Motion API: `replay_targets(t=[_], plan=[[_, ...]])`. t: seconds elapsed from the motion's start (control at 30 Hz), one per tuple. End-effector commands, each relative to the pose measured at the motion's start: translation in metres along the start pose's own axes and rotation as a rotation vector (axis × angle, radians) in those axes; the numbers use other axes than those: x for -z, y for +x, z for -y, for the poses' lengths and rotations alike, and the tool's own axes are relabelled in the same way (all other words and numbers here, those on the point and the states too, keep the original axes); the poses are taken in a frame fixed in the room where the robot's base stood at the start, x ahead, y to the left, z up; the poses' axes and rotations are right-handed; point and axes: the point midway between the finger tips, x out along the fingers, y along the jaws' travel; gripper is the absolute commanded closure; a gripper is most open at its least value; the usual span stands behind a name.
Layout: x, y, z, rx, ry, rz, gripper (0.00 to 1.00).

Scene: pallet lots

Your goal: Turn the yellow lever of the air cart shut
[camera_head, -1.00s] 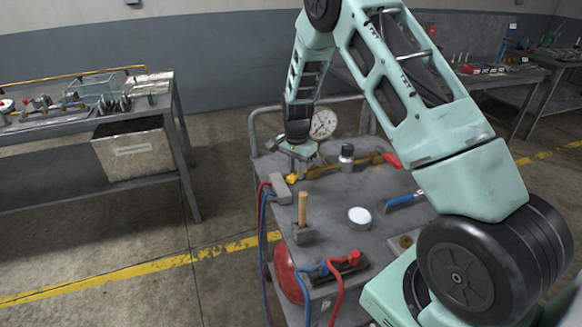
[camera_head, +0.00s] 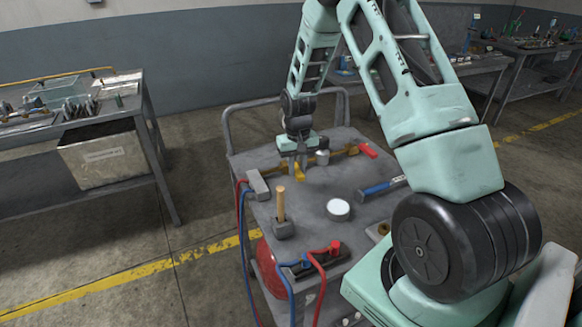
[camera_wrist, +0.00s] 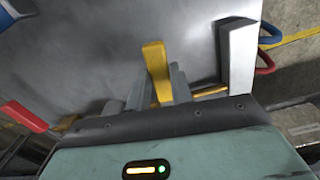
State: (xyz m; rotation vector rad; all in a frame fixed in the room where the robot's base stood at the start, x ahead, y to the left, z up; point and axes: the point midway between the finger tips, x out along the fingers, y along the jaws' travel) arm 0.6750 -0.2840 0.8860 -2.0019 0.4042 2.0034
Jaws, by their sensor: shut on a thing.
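The yellow lever (camera_head: 299,174) is at the left part of the brass pipe (camera_head: 342,152) on the air cart (camera_head: 310,197). My gripper (camera_head: 297,164) points down over the lever and is shut on it. In the wrist view the yellow lever (camera_wrist: 155,62) stands between my two grey fingers (camera_wrist: 155,92), its free end reaching past them. There the lever lies roughly crosswise to the pipe, which shows in part (camera_wrist: 210,91). Its pivot is hidden by my gripper. A red lever (camera_head: 368,150) sits at the pipe's right end.
On the cart top are a grey block (camera_head: 258,185) with red and blue hoses, a hammer (camera_head: 282,215), a white round lid (camera_head: 338,208), a blue-handled tool (camera_head: 380,188) and a hose manifold (camera_head: 318,262). A metal fitting (camera_head: 322,157) stands near the pipe. A bench (camera_head: 150,130) is left.

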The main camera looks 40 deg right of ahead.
Motion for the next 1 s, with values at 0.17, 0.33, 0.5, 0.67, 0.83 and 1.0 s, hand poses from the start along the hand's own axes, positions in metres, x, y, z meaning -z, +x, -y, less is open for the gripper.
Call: replay_targets(t=[0.17,0.33,0.5,0.67,0.83,1.0], plan=[[0.002,-0.001,-0.008,0.000,-0.076,-0.003,1.00],[0.002,-0.001,-0.011,-0.001,-0.117,-0.003,1.00],[0.002,-0.001,-0.012,-0.001,-0.135,-0.004,1.00],[0.002,-0.001,-0.013,-0.001,-0.137,-0.004,1.00],[0.003,-0.001,-0.013,-0.002,-0.137,-0.004,1.00],[0.002,-0.001,-0.013,-0.002,-0.135,-0.003,0.56]])
